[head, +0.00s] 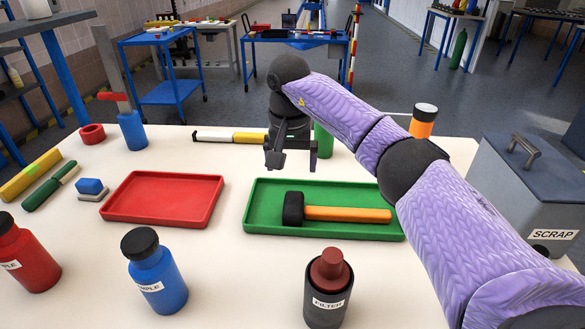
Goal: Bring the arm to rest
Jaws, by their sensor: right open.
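My right arm (330,105) is purple and black. It reaches in from the lower right and bends down over the table (233,255). My right gripper (293,162) hangs above the back edge of the green tray (262,212), with its fingers apart and nothing between them. A mallet (345,214) with a black head and orange handle lies in the green tray, below and in front of the gripper. My left gripper is not in view.
A red tray (150,217) is empty. Red (25,255), blue (158,275) and dark FILTER (328,290) bottles stand at the front. A white-and-yellow stick (228,136) lies behind the gripper. An orange cylinder (423,122) stands behind my arm. A SCRAP bin (545,190) is at right.

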